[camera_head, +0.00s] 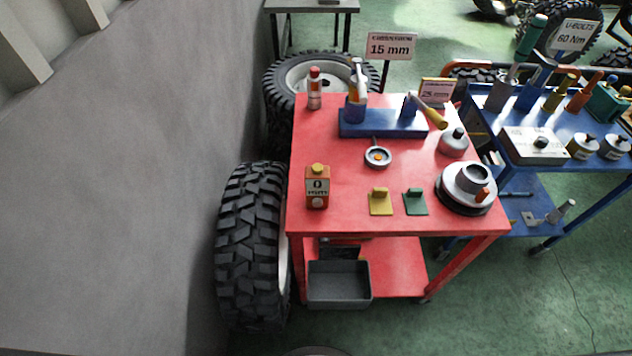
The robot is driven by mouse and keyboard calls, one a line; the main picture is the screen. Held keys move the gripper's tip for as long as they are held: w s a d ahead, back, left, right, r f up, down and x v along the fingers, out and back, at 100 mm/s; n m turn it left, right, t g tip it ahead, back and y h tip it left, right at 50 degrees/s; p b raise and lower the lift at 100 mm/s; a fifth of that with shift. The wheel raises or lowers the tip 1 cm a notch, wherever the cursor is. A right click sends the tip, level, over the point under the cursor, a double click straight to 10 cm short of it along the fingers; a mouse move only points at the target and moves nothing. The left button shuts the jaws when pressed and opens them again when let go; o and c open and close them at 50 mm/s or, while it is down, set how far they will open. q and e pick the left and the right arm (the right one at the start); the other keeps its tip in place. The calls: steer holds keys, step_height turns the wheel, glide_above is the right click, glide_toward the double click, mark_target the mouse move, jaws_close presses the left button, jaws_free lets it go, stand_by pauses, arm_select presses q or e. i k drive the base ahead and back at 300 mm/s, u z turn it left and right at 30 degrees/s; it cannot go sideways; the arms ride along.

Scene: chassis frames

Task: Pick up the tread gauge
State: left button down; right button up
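A small round grey gauge (377,157) with an orange centre and a short thin stem lies on the red table (340,140), just in front of a blue block. It looks like the tread gauge, but it is too small to read any marking. Nothing covers it. Neither of my grippers is in view.
A blue tool holder (382,125) is behind. A blue cart (545,150) stands right, a tyre (252,240) left.

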mark_target(316, 186)
steer(key=u, duration=1.1)
steer(key=k, duration=1.15)
steer(key=z, duration=1.7)
steer(key=i, duration=0.5)
steer(key=z, duration=0.05)
